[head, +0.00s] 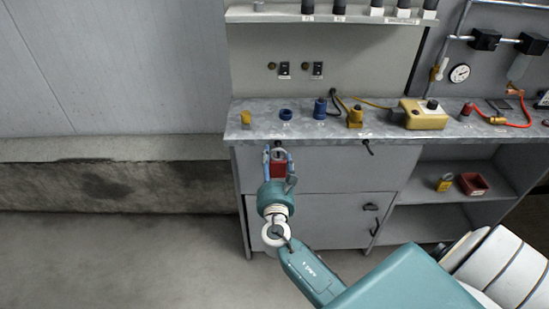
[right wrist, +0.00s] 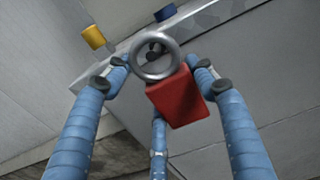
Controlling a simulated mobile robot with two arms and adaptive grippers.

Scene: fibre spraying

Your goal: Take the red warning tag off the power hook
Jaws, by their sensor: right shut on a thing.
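The red warning tag (head: 279,171) is a small red block below a grey metal ring, at the front of the workbench. In the right wrist view the tag (right wrist: 178,98) hangs under its ring (right wrist: 156,60). The dark power hook (right wrist: 153,48) shows through the ring opening; I cannot tell whether the ring still rests on it. In the head view the hook (head: 278,144) is just under the bench edge. My right gripper (head: 279,158) has its blue fingers on both sides of the ring and is shut on the tag. My left gripper is not in view.
The grey workbench (head: 258,121) carries a yellow piece (head: 246,118), blue parts (head: 286,114) and a yellow box (head: 424,116). A second dark hook (head: 367,148) is to the right. An open shelf holds a red bin (head: 473,184). The floor at left is clear.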

